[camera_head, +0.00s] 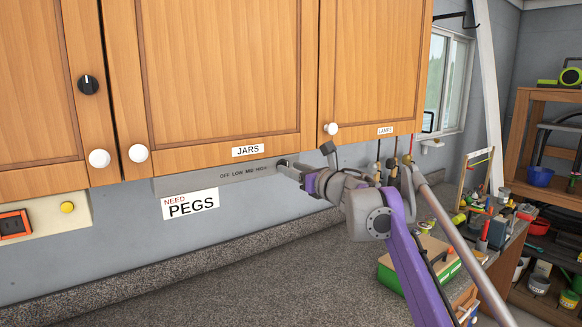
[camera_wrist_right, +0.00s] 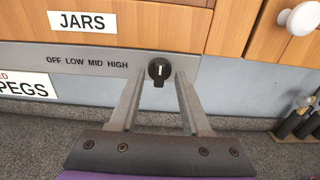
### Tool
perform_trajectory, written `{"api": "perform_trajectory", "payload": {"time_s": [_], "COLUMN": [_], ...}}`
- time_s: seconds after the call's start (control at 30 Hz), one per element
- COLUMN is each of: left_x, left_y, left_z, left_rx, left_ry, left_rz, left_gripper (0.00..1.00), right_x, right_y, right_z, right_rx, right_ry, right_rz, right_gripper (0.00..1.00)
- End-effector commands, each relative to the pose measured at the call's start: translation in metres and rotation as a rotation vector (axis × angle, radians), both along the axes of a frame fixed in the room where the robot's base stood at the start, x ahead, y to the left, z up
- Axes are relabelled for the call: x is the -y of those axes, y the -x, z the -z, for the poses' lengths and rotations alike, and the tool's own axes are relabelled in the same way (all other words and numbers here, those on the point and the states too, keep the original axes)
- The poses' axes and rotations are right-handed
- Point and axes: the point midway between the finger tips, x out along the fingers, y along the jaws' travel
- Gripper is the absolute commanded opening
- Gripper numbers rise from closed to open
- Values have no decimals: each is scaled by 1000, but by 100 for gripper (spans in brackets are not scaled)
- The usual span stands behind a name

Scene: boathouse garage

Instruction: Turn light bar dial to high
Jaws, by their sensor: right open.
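The light bar (camera_head: 215,180) is a grey strip under the wooden cabinets, marked OFF, LOW, MID and HIGH. In the head view the dial (camera_head: 281,162) is partly covered by my right gripper (camera_head: 288,170). My right gripper is open, with one fingertip on each side of the dial in the wrist view (camera_wrist_right: 160,78). I cannot tell whether the fingers touch it. My left gripper is not in view.
Another black dial (camera_head: 88,84) and white knobs (camera_head: 138,153) are on the cabinet doors above. A PEGS sign (camera_head: 190,204) hangs below the bar. The speckled counter (camera_head: 190,285) is clear at the left; a green box (camera_head: 430,262) stands at the right.

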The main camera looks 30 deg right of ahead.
Motion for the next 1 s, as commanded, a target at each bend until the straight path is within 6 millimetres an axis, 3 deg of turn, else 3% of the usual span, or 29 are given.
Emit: {"api": "perform_trajectory", "payload": {"time_s": [0.1,0.4,0.67,1.0], "left_x": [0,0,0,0], "left_y": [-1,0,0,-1], "left_z": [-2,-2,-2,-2], "left_rx": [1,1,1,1], "left_ry": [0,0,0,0], "left_rz": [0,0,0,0], "left_gripper": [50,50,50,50], "right_x": [-1,-1,-1,-1], "right_y": [-9,-11,-11,-11], "right_z": [0,1,1,1], "right_rx": [0,0,0,0], "right_ry": [-1,-1,-1,-4], "right_rz": [0,1,1,1], "right_gripper": [48,48,2,0]}}
